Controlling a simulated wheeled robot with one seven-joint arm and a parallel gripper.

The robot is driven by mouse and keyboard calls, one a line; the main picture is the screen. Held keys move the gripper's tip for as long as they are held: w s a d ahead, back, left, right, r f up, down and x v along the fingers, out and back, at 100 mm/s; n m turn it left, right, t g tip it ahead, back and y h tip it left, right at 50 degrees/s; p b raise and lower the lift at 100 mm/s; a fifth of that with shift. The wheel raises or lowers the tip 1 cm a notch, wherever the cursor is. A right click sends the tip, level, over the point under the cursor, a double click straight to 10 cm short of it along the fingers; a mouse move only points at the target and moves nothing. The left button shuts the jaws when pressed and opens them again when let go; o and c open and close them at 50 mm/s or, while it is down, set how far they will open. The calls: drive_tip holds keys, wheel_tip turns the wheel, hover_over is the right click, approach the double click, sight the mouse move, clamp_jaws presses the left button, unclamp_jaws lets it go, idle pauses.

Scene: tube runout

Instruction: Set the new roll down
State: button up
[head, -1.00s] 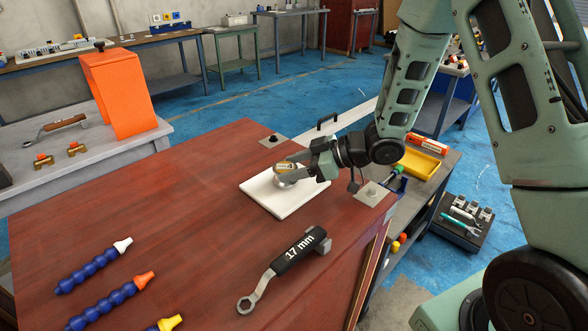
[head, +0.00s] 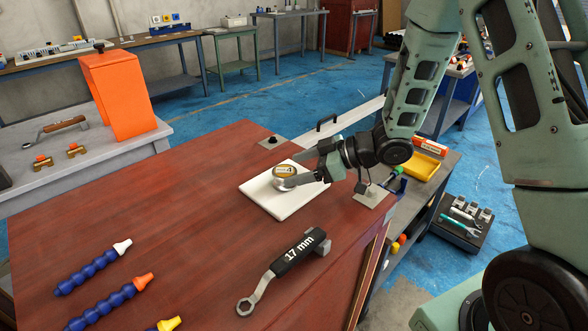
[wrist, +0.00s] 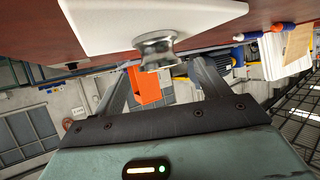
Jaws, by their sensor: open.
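The new roll (head: 285,173) is a small silvery spool with a yellow and dark label on top. It stands on a white square board (head: 287,206) on the red-brown bench top. My gripper (head: 303,168) is open at the roll, with its fingers apart on either side. In the wrist view the roll (wrist: 157,48) stands on the white board (wrist: 120,22), between and just beyond the two spread fingertips (wrist: 158,75). No finger visibly touches it there.
A 17 mm wrench (head: 285,268) lies in front of the board. Blue hoses with coloured nozzles (head: 95,266) lie at the left front. An orange box-like stand (head: 118,92) is on the grey table behind.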

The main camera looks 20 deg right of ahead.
drive_tip(key=v, duration=1)
drive_tip(key=a+r+m+h, duration=0.2)
drive_tip(key=a+h, duration=0.5)
drive_tip(key=a, duration=0.2)
drive_tip(key=s+a+g+h, duration=0.1)
drive_tip(key=s+a+g, duration=0.2)
drive_tip(key=s, duration=0.8)
drive_tip(key=s+a+m+g+h, duration=0.1)
drive_tip(key=s+a+g, duration=0.3)
drive_tip(key=s, duration=0.8)
drive_tip(key=shift+s+a+r+m+h, duration=0.2)
drive_tip(key=shift+a+m+h, duration=0.1)
drive_tip(key=shift+a+h, duration=0.25)
